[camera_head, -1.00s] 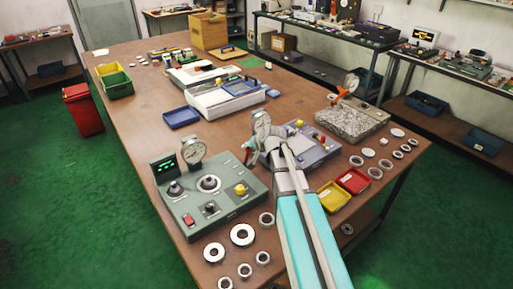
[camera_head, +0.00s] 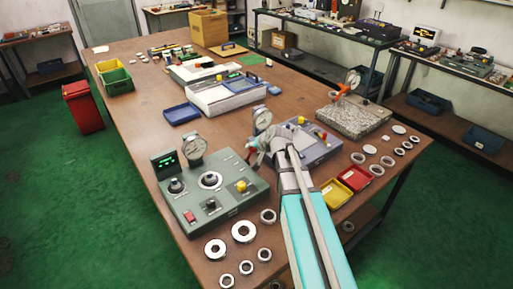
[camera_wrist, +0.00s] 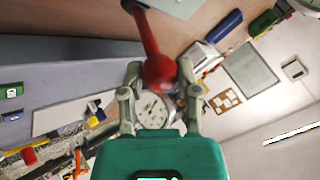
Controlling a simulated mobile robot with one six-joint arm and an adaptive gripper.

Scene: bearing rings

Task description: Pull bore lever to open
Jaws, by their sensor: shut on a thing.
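The bore lever shows in the wrist view as a red ball knob (camera_wrist: 160,70) on a red rod that runs up to a pale grey plate. My gripper (camera_wrist: 160,82) has one finger on each side of the knob and is shut on it. In the head view my gripper (camera_head: 256,150) is at the left side of the blue-grey bore gauge fixture (camera_head: 318,153). The lever there is mostly hidden by the fingers. A round dial gauge (camera_head: 262,118) stands just behind my gripper; a white dial (camera_wrist: 151,110) also shows between the fingers in the wrist view.
A green-grey gauge box (camera_head: 225,207) with its own dial stands close left of my gripper. A granite stand (camera_head: 350,118) is to the right. Yellow (camera_head: 334,194) and red (camera_head: 354,178) trays and several loose metal rings lie near the table's front and right edges.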

